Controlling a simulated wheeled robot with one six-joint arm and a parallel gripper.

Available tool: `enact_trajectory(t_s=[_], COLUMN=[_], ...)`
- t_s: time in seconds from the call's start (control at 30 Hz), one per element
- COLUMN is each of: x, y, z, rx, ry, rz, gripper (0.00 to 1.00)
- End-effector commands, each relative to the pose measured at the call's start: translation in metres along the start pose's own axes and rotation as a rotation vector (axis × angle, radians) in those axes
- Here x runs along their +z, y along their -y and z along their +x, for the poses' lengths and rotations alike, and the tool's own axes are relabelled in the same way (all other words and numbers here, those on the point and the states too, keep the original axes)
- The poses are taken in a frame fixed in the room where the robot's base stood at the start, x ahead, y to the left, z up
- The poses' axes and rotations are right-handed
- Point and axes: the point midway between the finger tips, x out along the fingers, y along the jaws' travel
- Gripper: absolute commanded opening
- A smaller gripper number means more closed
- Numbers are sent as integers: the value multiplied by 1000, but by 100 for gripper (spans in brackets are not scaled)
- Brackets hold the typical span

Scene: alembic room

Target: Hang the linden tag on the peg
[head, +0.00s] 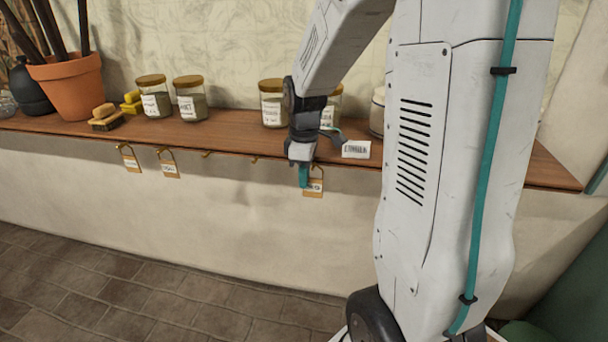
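My gripper (304,178) is in front of the shelf edge, with its teal fingers pointing down. A small tan tag with a white label (315,188) shows right beside and partly behind the fingers. Its lettering is too small to read, so I cannot tell if it is the linden tag. Whether the fingers hold it or it hangs behind them is not clear. Brass pegs stick out of the shelf's front edge; a bare peg (207,154) and another bare peg (253,160) are left of my gripper. Two tags, a left one (131,161) and a right one (169,169), hang farther left.
The wooden shelf (225,143) bears labelled jars (191,104), a brush (105,122), a terracotta pot (75,90) and a white card (356,149). My arm hides part of the shelf's right side. The tiled floor below is clear.

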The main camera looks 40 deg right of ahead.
Motion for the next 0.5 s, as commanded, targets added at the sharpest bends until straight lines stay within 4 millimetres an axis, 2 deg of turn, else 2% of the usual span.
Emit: enact_trajectory(t_s=[0.5], x=[0], y=[-6], z=[-2], rx=[14], ry=[-5], rz=[1], gripper=[26])
